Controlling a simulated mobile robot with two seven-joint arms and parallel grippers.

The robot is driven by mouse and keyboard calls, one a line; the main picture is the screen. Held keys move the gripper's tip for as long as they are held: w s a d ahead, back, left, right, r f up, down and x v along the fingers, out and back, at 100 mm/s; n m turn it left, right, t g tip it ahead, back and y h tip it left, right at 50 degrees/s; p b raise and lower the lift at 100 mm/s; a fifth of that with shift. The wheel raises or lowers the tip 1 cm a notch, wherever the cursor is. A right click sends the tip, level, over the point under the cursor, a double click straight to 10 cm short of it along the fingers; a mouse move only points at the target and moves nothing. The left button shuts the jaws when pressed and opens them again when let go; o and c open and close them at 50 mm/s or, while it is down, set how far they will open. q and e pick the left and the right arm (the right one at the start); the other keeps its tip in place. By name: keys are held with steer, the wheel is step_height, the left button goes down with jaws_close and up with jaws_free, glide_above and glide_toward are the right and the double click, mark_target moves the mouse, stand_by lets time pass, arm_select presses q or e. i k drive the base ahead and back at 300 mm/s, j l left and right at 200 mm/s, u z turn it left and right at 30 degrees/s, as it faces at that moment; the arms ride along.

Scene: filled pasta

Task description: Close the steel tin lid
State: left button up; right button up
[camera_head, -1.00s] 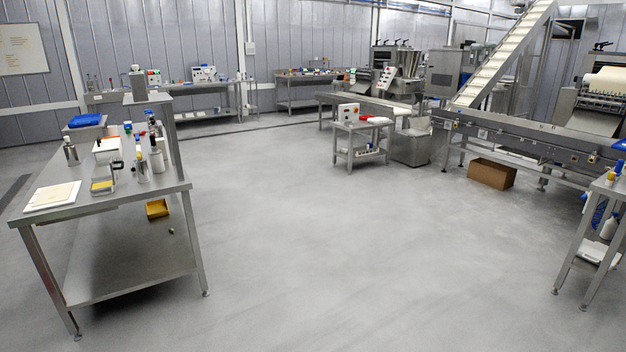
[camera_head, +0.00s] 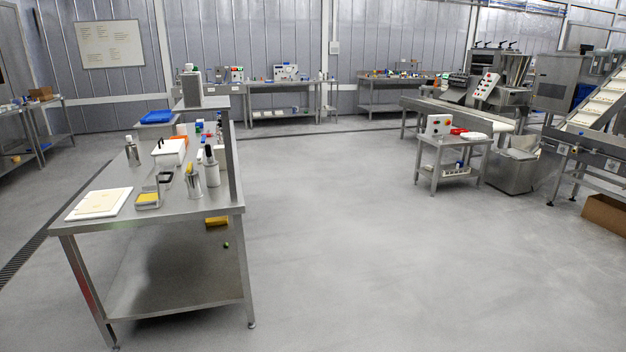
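A steel work table (camera_head: 165,213) stands on the left, and several small items sit on it. Near its front edge is a small open steel tin (camera_head: 148,204) with yellow contents. A steel piece that may be its raised lid (camera_head: 165,178) stands behind it; at this distance I cannot tell for sure. A steel cup-like container (camera_head: 195,186) with something yellow in it stands to the right of the tin. A steel bottle (camera_head: 132,152) stands further back on the left. Neither of my grippers is in view.
A white board (camera_head: 104,203) lies at the table's front left, and a white box (camera_head: 170,151) and a blue tray (camera_head: 157,117) are further back. A yellow bin (camera_head: 216,221) is beneath the table. The grey floor (camera_head: 350,250) to the right is clear up to a small cart (camera_head: 452,148).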

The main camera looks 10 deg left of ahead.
mark_target(160, 183)
steer(key=i+u, duration=0.4)
steer(key=i+l+u, duration=0.2)
steer(key=u, duration=0.25)
steer(key=i+u, duration=0.1)
steer(key=u, duration=0.4)
